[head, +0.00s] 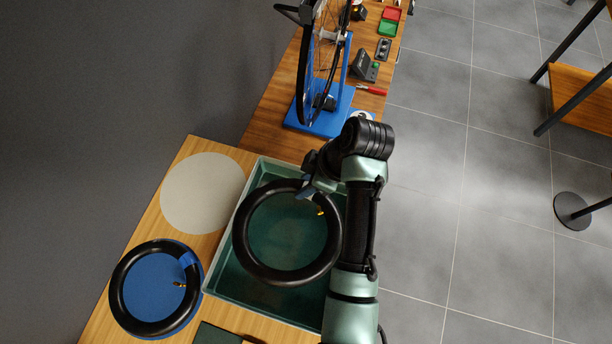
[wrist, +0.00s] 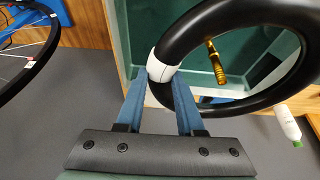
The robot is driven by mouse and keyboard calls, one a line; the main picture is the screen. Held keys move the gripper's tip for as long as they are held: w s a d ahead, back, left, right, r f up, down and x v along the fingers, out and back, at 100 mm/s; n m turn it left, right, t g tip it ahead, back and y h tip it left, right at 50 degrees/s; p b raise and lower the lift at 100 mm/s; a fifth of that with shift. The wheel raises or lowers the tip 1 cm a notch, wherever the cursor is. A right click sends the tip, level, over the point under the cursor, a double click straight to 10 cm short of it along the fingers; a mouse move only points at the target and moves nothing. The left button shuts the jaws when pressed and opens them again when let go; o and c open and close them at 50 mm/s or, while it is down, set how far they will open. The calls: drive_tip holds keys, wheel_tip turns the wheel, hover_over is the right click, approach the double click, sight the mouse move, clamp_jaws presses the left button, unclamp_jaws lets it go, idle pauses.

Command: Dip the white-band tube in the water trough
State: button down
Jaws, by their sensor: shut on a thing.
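The white-band tube (head: 240,240) is a black ring with a brass valve, held over the green water trough (head: 223,256). In the wrist view its white band (wrist: 162,67) sits between the blue fingers of my gripper (wrist: 168,85), which is shut on the tube there. My gripper also shows in the head view (head: 305,190), at the tube's upper right. The trough wall (wrist: 121,45) shows behind the tube in the wrist view. The head view does not clearly show how high the tube is above the water, or whether it touches it.
A second black tube with a blue band (head: 119,287) lies on a blue disc (head: 150,292) left of the trough. A bare pale disc (head: 203,192) lies behind it. A wheel on a blue stand (head: 340,105) and small tools stand on the farther bench. A white bottle (wrist: 287,122) shows in the wrist view.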

drive_tip(key=shift+w+f+b, duration=0.1)
drive_tip(key=shift+f+b, duration=4.7)
drive_tip(key=shift+f, duration=1.65)
drive_tip(key=shift+r, duration=0.1)
wheel_tip(320, 180, up, 13)
drive_tip(key=p, duration=1.1)
drive_tip(key=shift+p, duration=0.4)
